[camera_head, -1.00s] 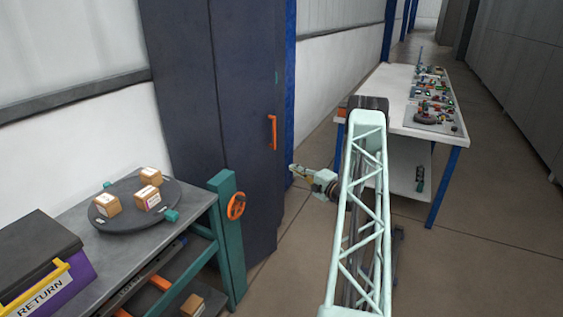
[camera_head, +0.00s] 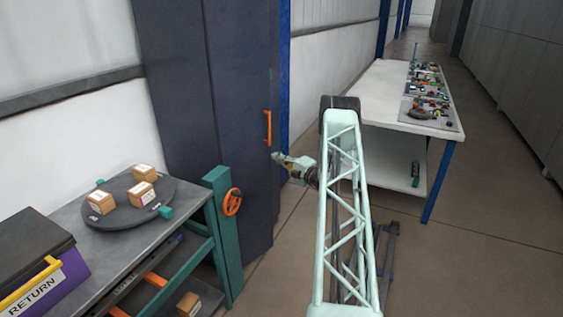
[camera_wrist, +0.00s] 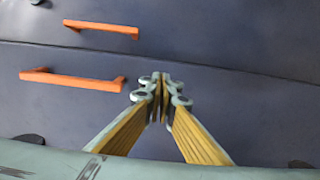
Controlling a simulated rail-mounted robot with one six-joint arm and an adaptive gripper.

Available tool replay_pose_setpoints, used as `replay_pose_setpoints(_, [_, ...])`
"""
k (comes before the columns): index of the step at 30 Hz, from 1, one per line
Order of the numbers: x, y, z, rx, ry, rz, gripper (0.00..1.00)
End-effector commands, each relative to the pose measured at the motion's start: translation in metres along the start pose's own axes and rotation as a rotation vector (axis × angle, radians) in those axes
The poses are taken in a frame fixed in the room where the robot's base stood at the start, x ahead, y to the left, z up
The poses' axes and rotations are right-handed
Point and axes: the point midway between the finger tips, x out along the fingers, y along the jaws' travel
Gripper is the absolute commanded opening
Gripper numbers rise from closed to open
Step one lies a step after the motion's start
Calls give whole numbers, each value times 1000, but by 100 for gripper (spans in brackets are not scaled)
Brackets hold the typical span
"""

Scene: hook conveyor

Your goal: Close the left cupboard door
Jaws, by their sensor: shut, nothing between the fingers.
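The tall dark blue cupboard (camera_head: 175,90) stands at the left of centre in the head view, with an orange handle (camera_head: 267,127) near its right edge. My gripper (camera_head: 275,156) is just right of and below this handle, close to the cupboard. In the wrist view two dark door panels meet at a thin seam, each with an orange handle: an upper handle (camera_wrist: 101,28) and a larger-looking lower handle (camera_wrist: 72,79). My gripper (camera_wrist: 163,82) has its fingertips together, empty, right of the lower handle, over the lower panel near the seam. I cannot tell whether the fingertips touch it.
A grey workbench (camera_head: 70,205) with a round turntable (camera_head: 105,212) carrying boxes stands in front of the cupboard at left. A white table (camera_head: 390,90) with small parts is at right.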

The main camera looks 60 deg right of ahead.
Motion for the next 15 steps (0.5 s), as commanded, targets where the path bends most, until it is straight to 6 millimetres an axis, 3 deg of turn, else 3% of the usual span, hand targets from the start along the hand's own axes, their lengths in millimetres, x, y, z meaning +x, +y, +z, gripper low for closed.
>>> replay_pose_setpoints(6, [25, 0, 0, -2, 1, 1, 0])
replay_pose_setpoints(15, [39, 1, 0, 0, 1, 1, 0])
